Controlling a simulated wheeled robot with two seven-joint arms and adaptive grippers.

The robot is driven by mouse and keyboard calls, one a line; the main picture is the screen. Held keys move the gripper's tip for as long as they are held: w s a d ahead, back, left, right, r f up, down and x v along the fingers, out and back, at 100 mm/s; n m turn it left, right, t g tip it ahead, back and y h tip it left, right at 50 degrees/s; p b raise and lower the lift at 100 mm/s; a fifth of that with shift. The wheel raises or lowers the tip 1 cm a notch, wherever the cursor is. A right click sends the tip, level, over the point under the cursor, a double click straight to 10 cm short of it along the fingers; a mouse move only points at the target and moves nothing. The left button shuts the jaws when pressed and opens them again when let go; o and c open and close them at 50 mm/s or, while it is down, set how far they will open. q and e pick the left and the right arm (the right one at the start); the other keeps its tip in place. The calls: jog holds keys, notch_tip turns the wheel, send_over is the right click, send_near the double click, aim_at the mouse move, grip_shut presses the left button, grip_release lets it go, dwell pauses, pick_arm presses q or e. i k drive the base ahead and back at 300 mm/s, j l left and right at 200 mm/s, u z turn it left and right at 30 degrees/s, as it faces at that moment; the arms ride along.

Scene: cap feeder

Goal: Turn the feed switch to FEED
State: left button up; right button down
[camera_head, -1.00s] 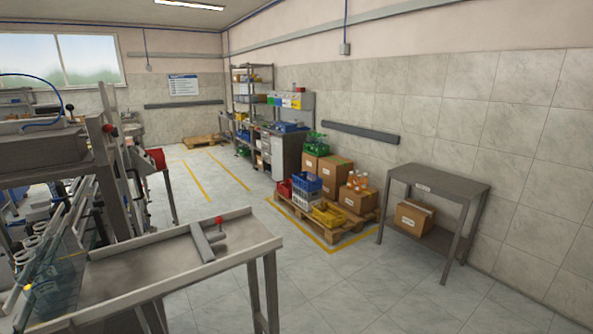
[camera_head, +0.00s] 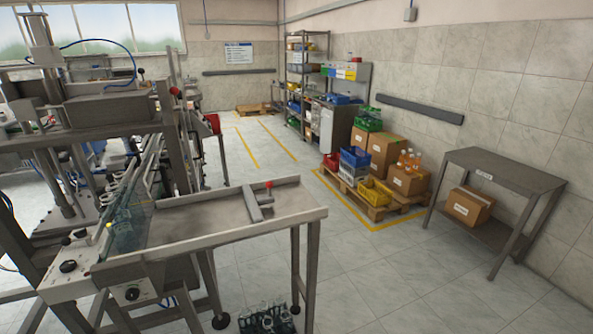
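A metal machine with a sloping control box (camera_head: 75,283) stands at the left. A black rotary knob (camera_head: 68,266) is on the top of the box. A second black knob (camera_head: 132,293) is on its front face. Small light-coloured buttons and a yellow one (camera_head: 109,225) are close by. The labels are too small to read, so I cannot tell which knob is the feed switch or where it points. Neither of my grippers shows in the view.
A pallet (camera_head: 375,207) with boxes and a side table (camera_head: 505,170) stand at the right. The floor between is clear.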

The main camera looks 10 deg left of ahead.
aim_at(83, 232)
jog(key=u, duration=2)
